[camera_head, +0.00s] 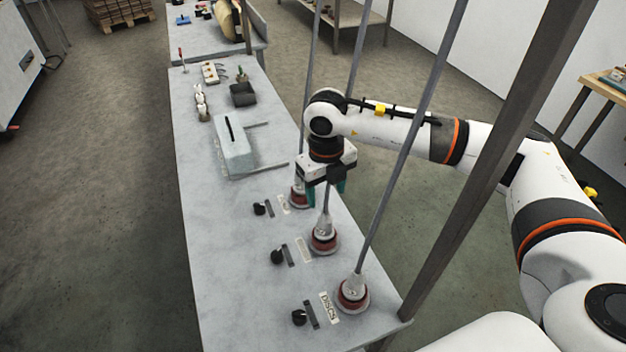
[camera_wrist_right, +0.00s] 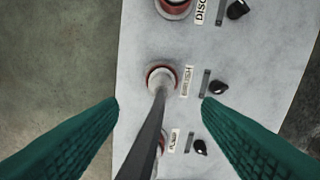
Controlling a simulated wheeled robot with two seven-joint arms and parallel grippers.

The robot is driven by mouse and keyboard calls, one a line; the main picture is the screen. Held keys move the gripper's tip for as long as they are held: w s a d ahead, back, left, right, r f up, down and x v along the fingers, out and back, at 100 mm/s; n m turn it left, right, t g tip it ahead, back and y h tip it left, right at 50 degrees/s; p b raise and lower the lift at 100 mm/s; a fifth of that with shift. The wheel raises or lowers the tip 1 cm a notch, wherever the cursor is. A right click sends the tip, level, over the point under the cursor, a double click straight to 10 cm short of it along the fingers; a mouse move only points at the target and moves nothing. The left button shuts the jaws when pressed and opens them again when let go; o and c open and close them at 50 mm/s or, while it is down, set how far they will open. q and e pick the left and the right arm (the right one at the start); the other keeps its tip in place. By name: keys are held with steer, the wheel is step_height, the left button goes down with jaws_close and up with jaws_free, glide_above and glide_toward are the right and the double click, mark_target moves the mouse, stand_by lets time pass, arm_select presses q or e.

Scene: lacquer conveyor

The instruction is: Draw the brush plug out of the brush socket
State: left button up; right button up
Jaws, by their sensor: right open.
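The brush plug (camera_head: 323,228) is a pale, tapered plug with a grey cable rising from it. It sits upright in the brush socket (camera_head: 323,248), a red-ringed round base, the middle one of three along the table's right edge. In the right wrist view the plug (camera_wrist_right: 159,82) stands beside the label reading BRUSH (camera_wrist_right: 187,81). My right gripper (camera_head: 322,188) is open and points down above the plug, apart from it. In the wrist view its green fingers (camera_wrist_right: 160,104) lie either side of the cable. My left gripper is not in view.
Similar plugs stand nearer, beside the DISCS label (camera_head: 353,287), and farther (camera_head: 299,192). Black knobs (camera_head: 278,256) line the table's (camera_head: 235,290) left side of the sockets. Other cables and a dark post (camera_head: 480,180) rise close to my right arm. A pale slotted box (camera_head: 233,148) stands farther back.

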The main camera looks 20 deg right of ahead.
mark_target(325, 212)
steer(key=f, duration=0.1)
steer(key=f+p, duration=0.1)
steer(key=f, duration=0.1)
steer(key=shift+s+d, duration=0.15)
steer(key=shift+s, duration=0.05)
steer(key=shift+w+f+p, duration=0.1)
steer(key=shift+f+p, duration=0.25)
steer(key=shift+f, duration=0.5)
steer(key=f, duration=0.2)
steer(key=f+p, duration=0.1)
steer(key=f, duration=0.1)
steer(key=shift+w+a+f, duration=0.1)
steer(key=shift+w+a, duration=0.05)
steer(key=shift+a, duration=0.05)
steer(key=shift+f, duration=0.85)
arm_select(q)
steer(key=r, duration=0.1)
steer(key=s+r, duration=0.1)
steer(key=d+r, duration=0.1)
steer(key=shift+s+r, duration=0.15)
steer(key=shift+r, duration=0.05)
